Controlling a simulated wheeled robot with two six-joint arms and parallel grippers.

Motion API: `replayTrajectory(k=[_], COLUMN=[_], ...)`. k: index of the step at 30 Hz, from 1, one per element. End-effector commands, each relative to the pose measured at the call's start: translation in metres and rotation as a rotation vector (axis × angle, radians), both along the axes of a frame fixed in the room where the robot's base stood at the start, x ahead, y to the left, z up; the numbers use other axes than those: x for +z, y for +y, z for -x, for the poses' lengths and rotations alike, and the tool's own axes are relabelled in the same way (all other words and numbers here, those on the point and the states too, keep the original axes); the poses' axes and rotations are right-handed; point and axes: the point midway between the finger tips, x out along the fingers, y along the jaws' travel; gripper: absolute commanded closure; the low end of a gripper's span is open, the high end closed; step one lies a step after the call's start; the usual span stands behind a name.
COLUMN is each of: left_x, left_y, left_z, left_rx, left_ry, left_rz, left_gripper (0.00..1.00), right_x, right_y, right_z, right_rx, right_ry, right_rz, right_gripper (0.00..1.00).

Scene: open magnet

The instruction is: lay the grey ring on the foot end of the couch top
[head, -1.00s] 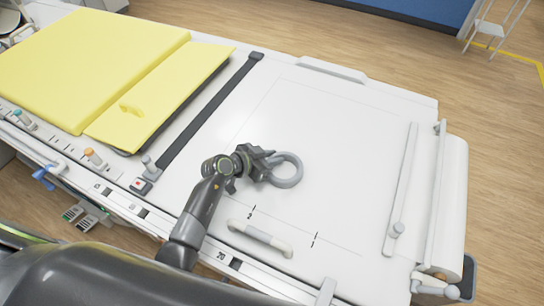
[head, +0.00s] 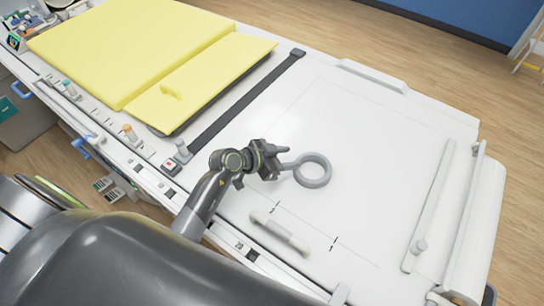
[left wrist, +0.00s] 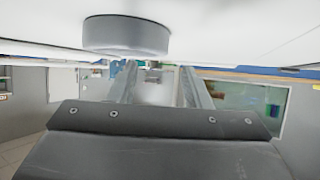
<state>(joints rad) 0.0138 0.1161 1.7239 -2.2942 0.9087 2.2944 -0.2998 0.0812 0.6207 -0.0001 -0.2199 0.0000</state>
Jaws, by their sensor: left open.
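In the left wrist view, which looks upside down, the ring (left wrist: 126,36) rests against the white surface and the open fingers (left wrist: 158,85) show beyond the dark gripper body. My right gripper is not in view.
Yellow pads (head: 125,50) cover the couch's left part, with a dark strap (head: 245,103) beside them. A white handle (head: 279,235) lies near the front edge, and a long rail (head: 430,205) stands at the right end. The surface around the ring is clear.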

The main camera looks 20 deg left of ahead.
Motion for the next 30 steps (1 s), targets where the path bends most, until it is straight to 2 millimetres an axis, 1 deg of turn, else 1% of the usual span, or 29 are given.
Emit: replayTrajectory(k=[1,6,11,17,30], left_x=[0.004,0.018,0.026,0.029,0.028], left_y=[0.007,0.022,0.03,0.032,0.032], left_z=[0.007,0.027,0.038,0.041,0.041], left_rx=[0.002,0.0,0.0,0.0,0.0], left_ry=[0.0,0.0,-0.001,0.0,0.001], left_rz=[-0.004,-0.003,-0.001,0.002,0.001], left_gripper=[0.56,0.56,0.56,0.56,0.56], right_x=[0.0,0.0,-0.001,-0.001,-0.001], right_y=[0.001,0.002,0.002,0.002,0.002], right_z=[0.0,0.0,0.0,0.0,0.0], right_rx=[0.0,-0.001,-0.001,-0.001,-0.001], right_ry=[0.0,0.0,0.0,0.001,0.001], right_rz=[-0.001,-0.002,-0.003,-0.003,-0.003], right_gripper=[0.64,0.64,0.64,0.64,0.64])
